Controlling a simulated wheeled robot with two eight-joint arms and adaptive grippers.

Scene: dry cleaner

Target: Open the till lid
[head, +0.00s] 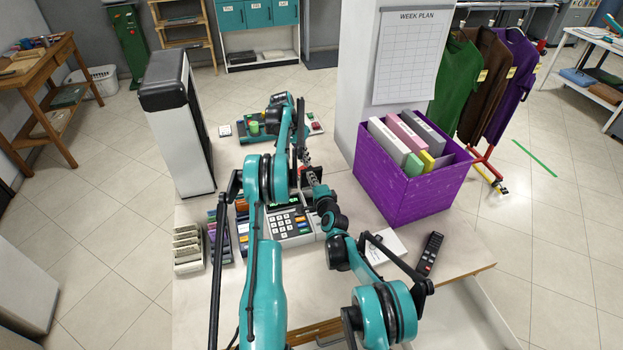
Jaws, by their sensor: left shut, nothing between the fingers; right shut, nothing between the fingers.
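The till (290,226) stands on the counter in the middle of the head view. Its light keypad with dark, blue and orange keys faces me. Its back part is largely hidden behind my arms, and I cannot make out the lid or tell whether it is open. My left gripper (306,158) is shut and empty, above the back of the till. My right gripper (313,178) is shut and empty, close to the left one at the till's back right. The two overlap in the picture, and I cannot tell whether either touches the till.
A purple box (402,190) with binders stands right of the till. A remote (430,254) and a white card (386,246) lie in front of it. A pale rack (188,248) stands left. A tall black-and-white unit (180,125) and a teal device (262,128) stand behind.

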